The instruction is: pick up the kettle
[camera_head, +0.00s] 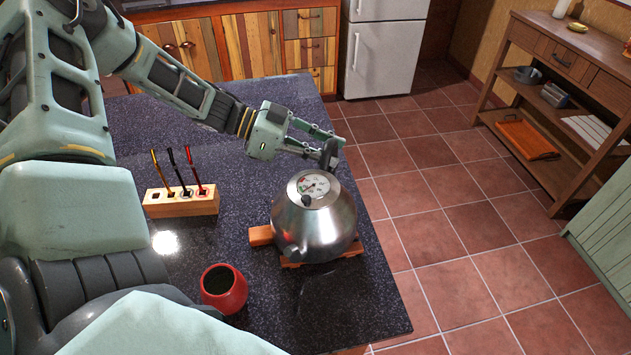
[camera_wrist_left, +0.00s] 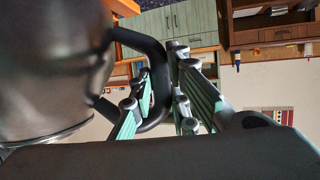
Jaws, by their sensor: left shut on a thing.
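The kettle (camera_head: 314,222) is a round steel vessel with a dial on top, standing on a wooden trivet (camera_head: 261,235) on the dark speckled counter. My left gripper (camera_head: 328,147) reaches in from the left, behind the kettle's top, and is shut on its dark handle. In the left wrist view the kettle's steel body (camera_wrist_left: 50,70) fills the left side, and the black handle (camera_wrist_left: 157,55) passes between the green fingers of my gripper (camera_wrist_left: 160,105). The kettle looks upright and appears to rest on the trivet. My right gripper is not in view.
A red cup (camera_head: 224,289) stands left of the kettle near the front. A wooden block (camera_head: 181,203) holding several thin-handled tools stands further left. The counter (camera_head: 380,310) ends just right of the kettle, with tiled floor beyond. A wooden shelf unit (camera_head: 560,75) stands at the far right.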

